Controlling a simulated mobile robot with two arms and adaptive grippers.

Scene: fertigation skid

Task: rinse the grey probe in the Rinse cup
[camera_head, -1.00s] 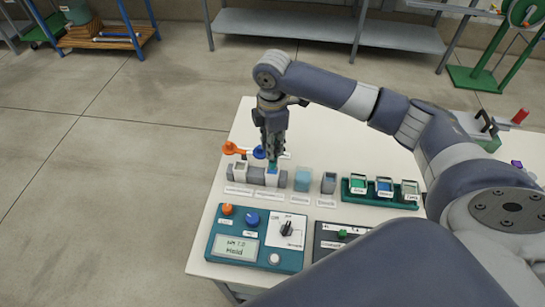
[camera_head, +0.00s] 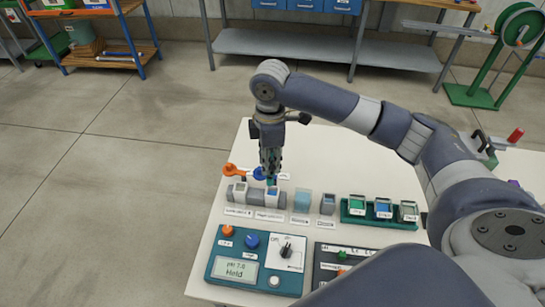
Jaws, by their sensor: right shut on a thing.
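My right gripper (camera_head: 270,176) points down and is shut on a slim thing, likely the grey probe, mostly hidden by the fingers. I cannot tell whether the tip is in the liquid. My left gripper is out of view.
An orange-topped piece (camera_head: 230,170) and a blue-topped piece (camera_head: 259,173) are beside the gripper. A green tray (camera_head: 349,217) with several small containers lies right. A teal meter (camera_head: 213,268) reading pH 7.0 Hold and a dark panel (camera_head: 324,263) are in front. The table's back is clear.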

